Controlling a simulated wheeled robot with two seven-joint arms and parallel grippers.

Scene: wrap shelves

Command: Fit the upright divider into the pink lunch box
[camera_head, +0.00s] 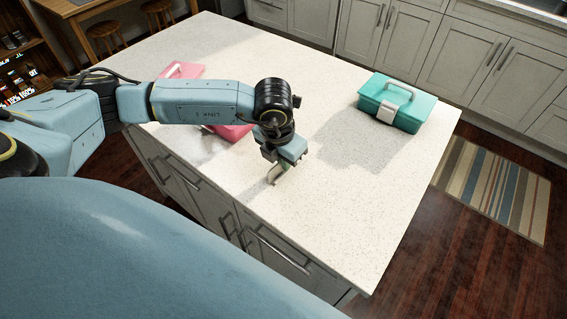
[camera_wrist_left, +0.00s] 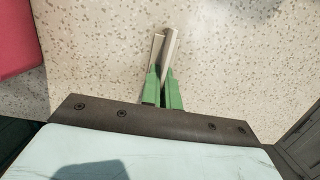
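The pink lunch box (camera_head: 183,70) stands on the counter behind my left arm, which hides its middle. Part of it shows at the upper left in the left wrist view (camera_wrist_left: 18,35). My left gripper (camera_head: 276,174) points down over the counter, to the right of the box and nearer the front edge. Its green fingers (camera_wrist_left: 163,88) are nearly together on a thin pale piece, which looks like the divider (camera_wrist_left: 169,48). The divider (camera_head: 272,176) shows small below the fingers. Whether it touches the counter I cannot tell. My right gripper is out of view.
A teal lunch box (camera_head: 394,103) with a pale handle and latch stands at the right of the pale counter (camera_head: 330,220). The counter between it and my gripper, and towards the front right, is clear. A striped rug (camera_head: 490,190) lies on the floor beyond the right edge.

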